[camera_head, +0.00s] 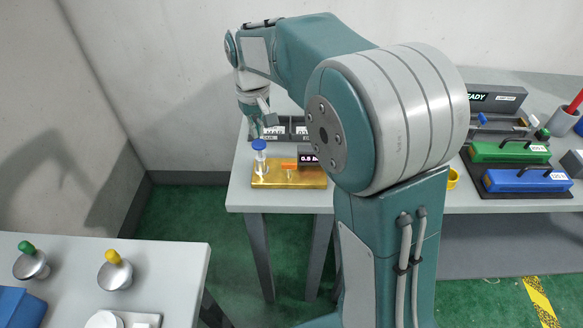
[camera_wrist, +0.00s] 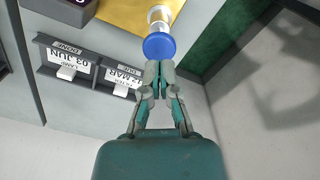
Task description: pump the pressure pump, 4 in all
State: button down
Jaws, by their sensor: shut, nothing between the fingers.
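The pressure pump is a yellow-gold base (camera_head: 275,181) at the left end of the back table, with a white plunger topped by a blue knob (camera_head: 259,145). A small display on it reads about 0.8, partly hidden by my arm. In the wrist view the round blue knob (camera_wrist: 159,46) sits just beyond my fingertips, with the white shaft and gold base (camera_wrist: 120,14) behind it. My gripper (camera_wrist: 158,66) is shut and empty, its tips close to the knob. In the head view my gripper (camera_head: 256,131) is just above the knob; whether they touch I cannot tell.
Date-label holders (camera_wrist: 85,70) stand behind the pump. An orange part (camera_head: 289,166) sits on the base. Green (camera_head: 508,151) and blue (camera_head: 525,180) blocks with handles stand on the right. A front-left table (camera_head: 170,270) holds two domed knobs. Open floor lies between the tables.

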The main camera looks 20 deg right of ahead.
aim_at(259, 143)
jog(key=shift+f, duration=0.3)
jog(key=shift+f, duration=2.4)
jog(key=shift+r, duration=0.1)
jog(key=shift+r, duration=2.65)
